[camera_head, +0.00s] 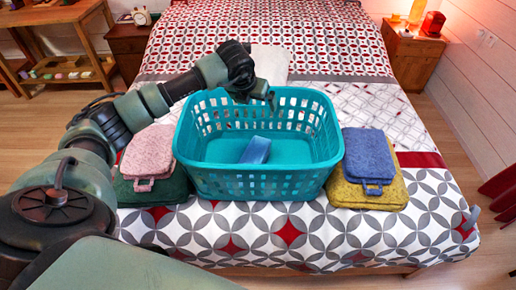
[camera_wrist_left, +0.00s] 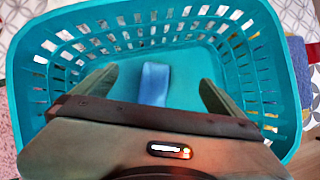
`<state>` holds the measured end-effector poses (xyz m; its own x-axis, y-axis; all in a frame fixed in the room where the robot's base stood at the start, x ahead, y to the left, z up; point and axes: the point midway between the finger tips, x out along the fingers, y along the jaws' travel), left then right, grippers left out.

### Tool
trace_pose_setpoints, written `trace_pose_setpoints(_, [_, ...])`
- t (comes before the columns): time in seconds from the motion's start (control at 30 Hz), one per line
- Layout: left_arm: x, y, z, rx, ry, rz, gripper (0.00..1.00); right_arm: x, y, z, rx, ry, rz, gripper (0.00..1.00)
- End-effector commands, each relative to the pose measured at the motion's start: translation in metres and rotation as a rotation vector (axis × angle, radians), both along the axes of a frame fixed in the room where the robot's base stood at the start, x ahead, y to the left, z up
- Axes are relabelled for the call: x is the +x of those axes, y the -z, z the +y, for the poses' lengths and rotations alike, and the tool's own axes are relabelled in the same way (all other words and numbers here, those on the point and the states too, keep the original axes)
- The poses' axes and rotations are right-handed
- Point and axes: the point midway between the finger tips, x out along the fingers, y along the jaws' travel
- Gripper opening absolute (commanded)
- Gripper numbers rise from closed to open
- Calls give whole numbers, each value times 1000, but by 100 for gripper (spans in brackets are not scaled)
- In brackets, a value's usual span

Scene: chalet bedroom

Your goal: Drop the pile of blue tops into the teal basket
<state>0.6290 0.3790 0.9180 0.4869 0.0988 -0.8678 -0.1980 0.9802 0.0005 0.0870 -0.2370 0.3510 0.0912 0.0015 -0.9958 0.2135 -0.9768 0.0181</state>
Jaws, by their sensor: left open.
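The teal basket (camera_head: 262,182) stands upright on the bed and fills much of the left wrist view (camera_wrist_left: 285,75). My right gripper is not in view.
A pink folded stack (camera_head: 148,152) on a dark green one (camera_head: 150,190) lies left of the basket. A white folded cloth (camera_head: 270,62) lies behind it. Nightstands (camera_head: 412,58) flank the bed. The patterned bedcover (camera_head: 300,235) is clear in front.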

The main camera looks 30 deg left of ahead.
Motion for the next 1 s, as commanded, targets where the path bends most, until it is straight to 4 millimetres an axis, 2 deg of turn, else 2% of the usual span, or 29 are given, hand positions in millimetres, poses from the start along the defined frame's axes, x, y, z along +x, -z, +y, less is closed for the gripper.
trace_pose_setpoints(0.17, [-7,-14,-1,2,0,-5,100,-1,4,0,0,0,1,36])
trace_pose_setpoints(0.5, [-33,-61,-7,0,0,-6,100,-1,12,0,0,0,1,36])
trace_pose_setpoints(0.67, [-37,-68,-8,1,0,-4,100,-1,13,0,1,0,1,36])
trace_pose_setpoints(1.0, [-38,-69,-8,-1,0,-3,100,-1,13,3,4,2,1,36])
